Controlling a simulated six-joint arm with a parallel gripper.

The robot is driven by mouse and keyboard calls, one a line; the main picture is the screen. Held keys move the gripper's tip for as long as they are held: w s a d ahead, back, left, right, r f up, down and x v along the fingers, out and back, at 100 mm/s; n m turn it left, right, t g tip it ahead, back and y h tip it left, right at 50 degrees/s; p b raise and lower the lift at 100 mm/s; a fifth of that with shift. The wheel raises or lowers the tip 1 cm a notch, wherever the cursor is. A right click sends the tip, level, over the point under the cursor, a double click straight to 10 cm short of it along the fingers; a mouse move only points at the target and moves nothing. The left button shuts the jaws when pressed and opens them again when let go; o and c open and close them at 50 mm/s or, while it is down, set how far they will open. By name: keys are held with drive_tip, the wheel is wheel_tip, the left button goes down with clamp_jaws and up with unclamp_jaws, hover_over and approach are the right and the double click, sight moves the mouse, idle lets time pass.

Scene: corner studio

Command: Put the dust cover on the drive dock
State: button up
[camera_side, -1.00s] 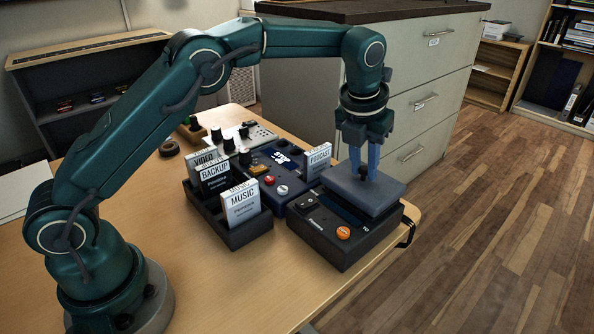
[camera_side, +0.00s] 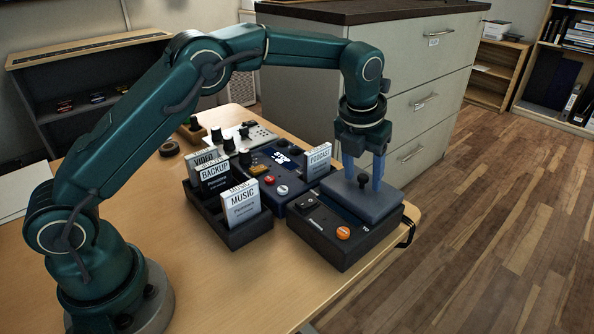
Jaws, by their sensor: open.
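The dust cover (camera_side: 372,203) is a grey-blue slab with a small dark knob (camera_side: 363,182) on top. It lies over the back part of the drive dock (camera_side: 338,242), a dark box with an orange button on its front top. The cover looks level; whether it is fully seated I cannot tell. My gripper (camera_side: 363,178) is open, its two blue fingers on either side of the knob and apart from it. The fingertips are low, close to the cover's top.
Left of the dock stands a dark rack (camera_side: 235,235) with several labelled drives, such as the white MUSIC drive (camera_side: 242,206). Behind it is a dark blue device (camera_side: 280,165) with the PODCAST drive (camera_side: 318,163) upright in it. The front of the table (camera_side: 240,290) is clear.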

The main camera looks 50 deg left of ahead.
sight(352, 197)
drive_tip(key=s+a+r+n, duration=0.1)
drive_tip(key=s+r+n, duration=0.4)
drive_tip(key=r, duration=0.3)
drive_tip(key=s+a+r+n, duration=0.1)
drive_tip(key=s+r+n, duration=0.3)
drive_tip(key=r+n, duration=0.3)
drive_tip(key=s+a+f+n+t, duration=0.1)
drive_tip(key=s+f+n, duration=0.3)
drive_tip(key=s+n, duration=0.4)
drive_tip(key=s+a+f+n+t, duration=0.1)
drive_tip(key=s+a+f+n, duration=0.1)
drive_tip(key=s+n, duration=0.7)
drive_tip(key=f+n, duration=0.1)
drive_tip(key=n, duration=0.3)
drive_tip(key=shift+s+f+n+h, duration=0.15)
drive_tip(key=shift+f+n+h, duration=0.15)
drive_tip(key=shift+f+n, duration=0.1)
